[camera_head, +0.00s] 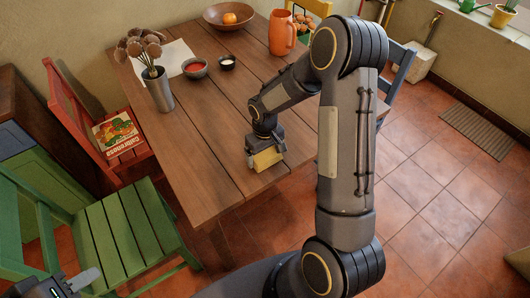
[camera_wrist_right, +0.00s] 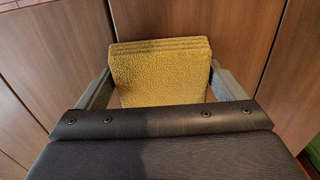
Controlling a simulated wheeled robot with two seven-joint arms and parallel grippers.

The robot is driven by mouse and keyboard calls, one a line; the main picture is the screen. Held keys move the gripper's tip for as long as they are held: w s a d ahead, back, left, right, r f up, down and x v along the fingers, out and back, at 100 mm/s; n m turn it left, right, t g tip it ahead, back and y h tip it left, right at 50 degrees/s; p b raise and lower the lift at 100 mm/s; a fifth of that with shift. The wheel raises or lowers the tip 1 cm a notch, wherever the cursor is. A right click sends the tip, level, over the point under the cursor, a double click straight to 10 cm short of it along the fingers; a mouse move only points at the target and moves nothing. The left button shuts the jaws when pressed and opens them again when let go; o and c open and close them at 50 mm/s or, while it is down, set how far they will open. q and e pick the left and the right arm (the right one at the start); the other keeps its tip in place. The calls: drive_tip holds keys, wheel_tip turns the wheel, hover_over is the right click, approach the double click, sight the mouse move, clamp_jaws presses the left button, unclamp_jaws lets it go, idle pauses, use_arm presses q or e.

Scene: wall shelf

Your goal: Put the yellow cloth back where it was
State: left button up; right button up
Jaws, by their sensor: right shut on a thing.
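The yellow cloth (camera_head: 266,159) is a folded, thick stack with a rough weave. It is at the near right part of the wooden table (camera_head: 190,150), close to the table's edge. My right gripper (camera_head: 262,155) is shut on it, with one finger on each side. In the right wrist view the cloth (camera_wrist_right: 160,75) fills the gap between the fingers of the gripper (camera_wrist_right: 160,90), with table planks behind it. I cannot tell whether the cloth touches the table. My left gripper (camera_head: 75,285) shows only partly at the bottom left corner, away from the table.
On the table are a metal vase (camera_head: 158,92) of dried flowers, a red-filled bowl (camera_head: 195,68), a small dark cup (camera_head: 227,62), a wooden bowl (camera_head: 229,16) and an orange jug (camera_head: 283,33). A green chair (camera_head: 125,235) and red chair (camera_head: 85,120) stand left. The table's near middle is clear.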

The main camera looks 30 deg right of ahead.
sight(265, 153)
drive_tip(key=o, duration=0.7)
wheel_tip(265, 153, up, 12)
drive_tip(key=s+a+r+m+t+y, duration=0.1)
drive_tip(key=s+a+r+t+y, duration=0.15)
drive_tip(key=s+r, duration=0.75)
drive_tip(key=s+a+t, duration=0.1)
drive_tip(key=s, duration=0.3)
drive_tip(key=s+a+m+t+y, duration=0.1)
drive_tip(key=s+a, duration=0.1)
drive_tip(key=s, duration=0.2)
drive_tip(key=s+a+t, duration=0.1)
drive_tip(key=s+a, duration=0.1)
drive_tip(key=s, duration=0.2)
drive_tip(key=shift+r+m, duration=0.25)
drive_tip(key=shift+m, duration=0.05)
drive_tip(key=shift+d, duration=0.1)
